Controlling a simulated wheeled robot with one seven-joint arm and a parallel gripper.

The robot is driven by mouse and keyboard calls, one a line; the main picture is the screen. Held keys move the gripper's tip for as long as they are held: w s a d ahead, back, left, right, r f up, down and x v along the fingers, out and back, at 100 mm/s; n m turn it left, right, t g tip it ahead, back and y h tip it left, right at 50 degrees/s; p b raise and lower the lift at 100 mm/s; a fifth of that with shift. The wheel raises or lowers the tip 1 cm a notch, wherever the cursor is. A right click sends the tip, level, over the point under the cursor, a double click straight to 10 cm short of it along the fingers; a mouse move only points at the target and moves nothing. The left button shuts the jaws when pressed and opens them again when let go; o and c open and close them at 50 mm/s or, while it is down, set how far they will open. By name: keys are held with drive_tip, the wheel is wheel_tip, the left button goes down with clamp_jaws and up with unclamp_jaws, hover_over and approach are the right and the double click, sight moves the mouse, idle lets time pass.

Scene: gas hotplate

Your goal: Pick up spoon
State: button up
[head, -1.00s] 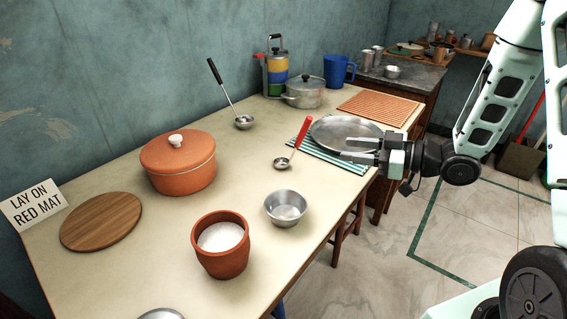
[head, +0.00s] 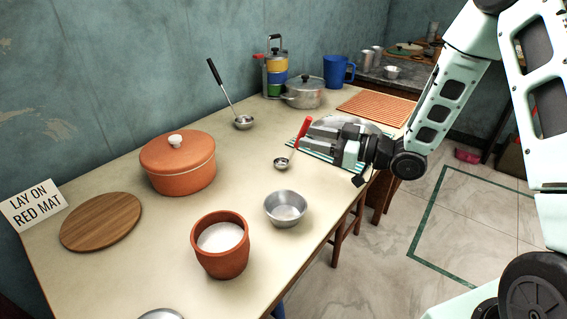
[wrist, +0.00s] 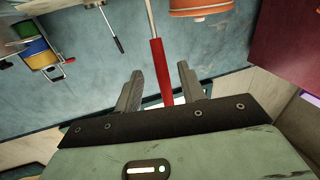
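A red-handled spoon with a round metal bowl (head: 281,163) leans up from the table, its handle (head: 303,128) slanting up to the right. My gripper (head: 311,130) is beside the upper handle, in front of a metal plate. In the wrist view the red handle (wrist: 157,62) shows between the two parted fingers of my gripper (wrist: 159,74). The fingers look open, with a gap on both sides of the handle. How deep the handle lies between them is unclear. A second, black-handled ladle (head: 243,122) is farther back near the wall.
A metal plate (head: 372,128) on a striped mat (head: 318,153) lies behind my gripper. A metal bowl (head: 285,209), a clay pot of white contents (head: 220,262) and a lidded orange pot (head: 178,165) stand nearer. An orange mat (head: 385,108) lies at the far right.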

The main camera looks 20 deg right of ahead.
drive_tip(key=x, duration=0.5)
drive_tip(key=shift+a+r, duration=0.15)
clamp_jaws()
